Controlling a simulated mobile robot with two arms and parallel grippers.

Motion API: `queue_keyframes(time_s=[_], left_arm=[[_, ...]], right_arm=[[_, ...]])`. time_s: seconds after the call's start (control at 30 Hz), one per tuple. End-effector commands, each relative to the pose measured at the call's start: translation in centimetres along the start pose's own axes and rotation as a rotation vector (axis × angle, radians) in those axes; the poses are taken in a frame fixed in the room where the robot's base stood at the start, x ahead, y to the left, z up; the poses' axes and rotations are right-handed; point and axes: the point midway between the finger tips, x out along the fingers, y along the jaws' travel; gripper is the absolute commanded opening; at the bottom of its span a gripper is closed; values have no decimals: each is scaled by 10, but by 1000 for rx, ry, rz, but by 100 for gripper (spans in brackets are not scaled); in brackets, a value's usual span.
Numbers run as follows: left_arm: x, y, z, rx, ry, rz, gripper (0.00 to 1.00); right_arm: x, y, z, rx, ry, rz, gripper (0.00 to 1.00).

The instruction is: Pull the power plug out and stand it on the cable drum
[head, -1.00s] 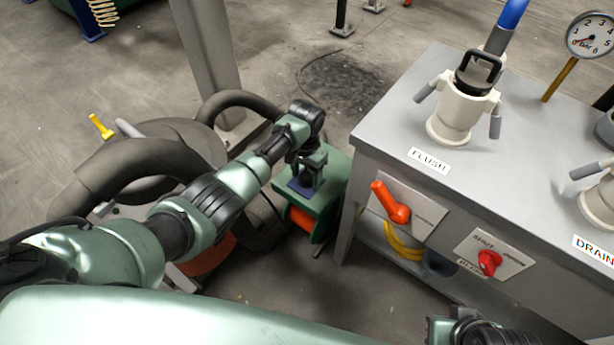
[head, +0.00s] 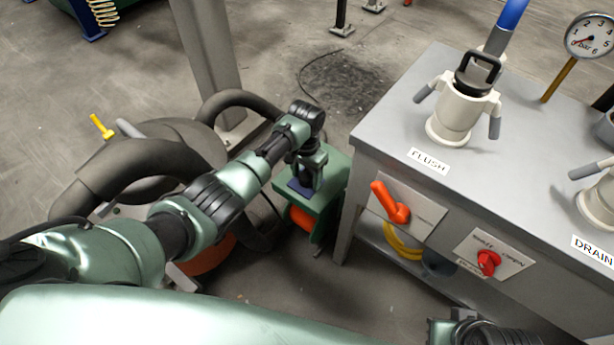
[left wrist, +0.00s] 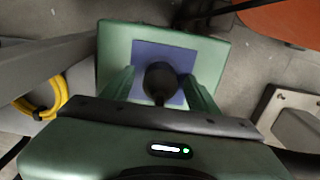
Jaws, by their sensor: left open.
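The cable drum is a green stand (head: 333,172) with an orange reel (head: 301,218) under its top, beside the bench. A blue square pad (head: 298,188) lies on the green top. In the left wrist view, the black power plug (left wrist: 160,80) shows from above as a dark round shape over the blue pad (left wrist: 178,56). My left gripper (head: 309,180) points down at the pad. Its two green fingers (left wrist: 160,84) are apart, one on each side of the plug, with gaps visible. The plug's underside is hidden. My right gripper's fingers are not visible.
The grey bench (head: 400,135) stands close right of the drum, with a FLUSH valve (head: 460,115), an orange lever (head: 390,202) and a red switch (head: 488,262). A yellow coil (head: 402,242) hangs beneath. Thick dark hoses (head: 130,165) lie left, behind my arm.

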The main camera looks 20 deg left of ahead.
Motion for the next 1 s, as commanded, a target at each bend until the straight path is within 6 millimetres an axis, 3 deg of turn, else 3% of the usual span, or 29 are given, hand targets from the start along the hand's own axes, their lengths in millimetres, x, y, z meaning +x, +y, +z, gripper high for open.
queue_keyframes(time_s=[0.4,0.6,0.63,1.0], left_arm=[[0,0,0,0,1,0,60],[0,0,0,0,1,0,4],[0,0,0,0,1,0,0],[-6,0,0,0,1,0,0]], right_arm=[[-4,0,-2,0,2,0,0],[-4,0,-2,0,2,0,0],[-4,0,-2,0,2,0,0],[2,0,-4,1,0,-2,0]])
